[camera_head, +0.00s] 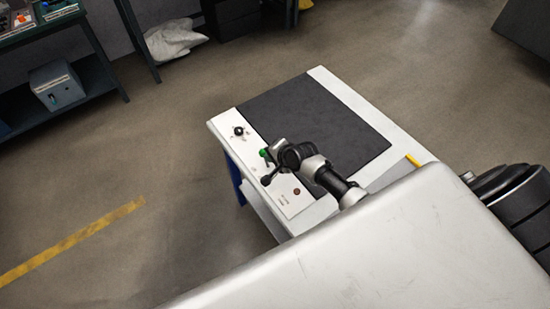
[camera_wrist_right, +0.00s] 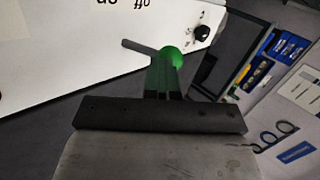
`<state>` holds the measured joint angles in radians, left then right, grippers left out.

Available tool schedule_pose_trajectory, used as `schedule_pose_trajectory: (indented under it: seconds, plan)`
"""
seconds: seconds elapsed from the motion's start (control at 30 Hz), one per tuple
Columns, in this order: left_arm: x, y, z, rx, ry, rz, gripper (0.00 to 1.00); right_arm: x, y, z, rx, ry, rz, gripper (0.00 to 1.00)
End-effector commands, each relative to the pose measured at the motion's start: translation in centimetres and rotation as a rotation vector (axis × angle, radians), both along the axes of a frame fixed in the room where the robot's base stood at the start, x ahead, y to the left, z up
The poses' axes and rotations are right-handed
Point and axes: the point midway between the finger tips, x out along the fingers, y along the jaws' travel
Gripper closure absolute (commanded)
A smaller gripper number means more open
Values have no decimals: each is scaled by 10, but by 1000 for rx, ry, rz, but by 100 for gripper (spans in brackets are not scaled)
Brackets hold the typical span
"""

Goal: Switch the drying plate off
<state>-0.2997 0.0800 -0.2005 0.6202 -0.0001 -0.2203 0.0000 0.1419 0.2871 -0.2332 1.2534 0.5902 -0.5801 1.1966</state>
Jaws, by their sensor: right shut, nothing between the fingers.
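The drying plate (camera_head: 320,115) is a dark flat surface on a white bench, with a white control panel (camera_head: 225,122) along its left side. The panel bears a black knob (camera_head: 239,130) and a red button (camera_head: 297,191). My right gripper (camera_head: 268,158) is shut and empty, over the panel. In the right wrist view its fingertips (camera_wrist_right: 165,75) are right at the ball; I cannot tell whether they touch. My left gripper is out of view.
A dark shelf unit stands at the upper left, with a grey box (camera_head: 57,86) on it. A white bag (camera_head: 174,39) lies on the floor at the back. A yellow floor line (camera_head: 75,238) runs at the left. The floor left of the bench is clear.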

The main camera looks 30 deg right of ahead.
Motion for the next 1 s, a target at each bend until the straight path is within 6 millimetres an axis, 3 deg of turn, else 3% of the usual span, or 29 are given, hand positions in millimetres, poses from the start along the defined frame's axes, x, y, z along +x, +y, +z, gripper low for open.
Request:
schedule_pose_trajectory:
  seconds: [0.17,0.63,1.0]
  plan:
    - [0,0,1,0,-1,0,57,4,1,6,3,-18,-1,100]
    - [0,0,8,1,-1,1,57,-14,-2,1,4,-13,-1,100]
    - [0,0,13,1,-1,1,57,-50,-15,40,1,-17,0,100]
